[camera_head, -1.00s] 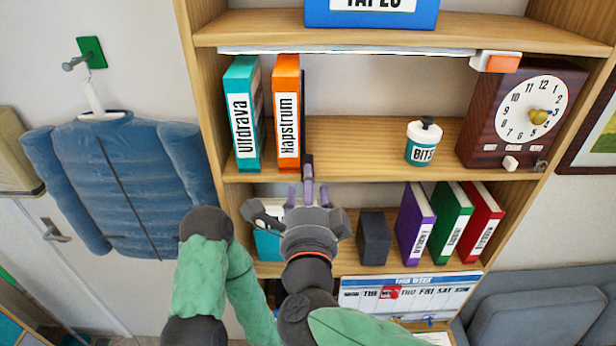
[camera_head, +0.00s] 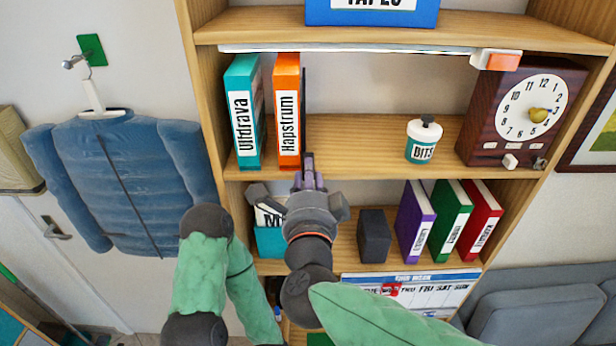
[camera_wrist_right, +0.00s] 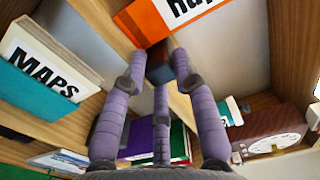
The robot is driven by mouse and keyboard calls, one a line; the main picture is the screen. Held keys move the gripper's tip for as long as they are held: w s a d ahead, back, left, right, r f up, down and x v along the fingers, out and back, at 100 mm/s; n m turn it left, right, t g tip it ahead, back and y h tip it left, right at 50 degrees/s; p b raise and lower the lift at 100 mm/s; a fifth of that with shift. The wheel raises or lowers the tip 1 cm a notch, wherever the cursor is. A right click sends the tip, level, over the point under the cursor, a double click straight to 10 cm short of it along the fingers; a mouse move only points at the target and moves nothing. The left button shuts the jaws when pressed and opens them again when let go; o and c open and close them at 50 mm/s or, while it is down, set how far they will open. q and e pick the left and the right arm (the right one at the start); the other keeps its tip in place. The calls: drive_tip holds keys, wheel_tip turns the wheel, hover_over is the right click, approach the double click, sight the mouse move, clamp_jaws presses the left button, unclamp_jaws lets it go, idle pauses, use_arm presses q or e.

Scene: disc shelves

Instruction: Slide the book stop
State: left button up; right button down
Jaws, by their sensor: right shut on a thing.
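The book stop (camera_head: 304,112) is a thin dark upright plate on the middle shelf, close along the right side of the orange Hapstrum binder (camera_head: 287,112). A teal Ulfdrava binder (camera_head: 243,115) stands to its left. My right gripper (camera_head: 309,172) is at the shelf's front edge, its purple fingers drawn together on the front of the book stop. In the right wrist view, the dark stop (camera_wrist_right: 159,66) shows between the fingertips, just below the orange binder. The fingers hide part of the stop.
The middle shelf (camera_head: 360,140) is free between the book stop and the BITS jar (camera_head: 423,140). A clock (camera_head: 525,112) stands at the right. Below are a MAPS book (camera_head: 268,216), a dark box (camera_head: 374,237) and leaning books (camera_head: 450,220).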

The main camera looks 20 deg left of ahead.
drive_tip(key=w+d+b, duration=0.1)
drive_tip(key=d, duration=0.2)
drive_tip(key=w+d+b, duration=0.1)
drive_tip(key=d, duration=0.3)
drive_tip(key=w+d+b, duration=0.1)
drive_tip(key=d, duration=0.3)
drive_tip(key=shift+w+b, duration=0.1)
drive_tip(key=shift+b, duration=0.2)
drive_tip(key=shift+a, duration=0.2)
drive_tip(key=c, duration=1)
unclamp_jaws()
drive_tip(key=v, duration=1.2)
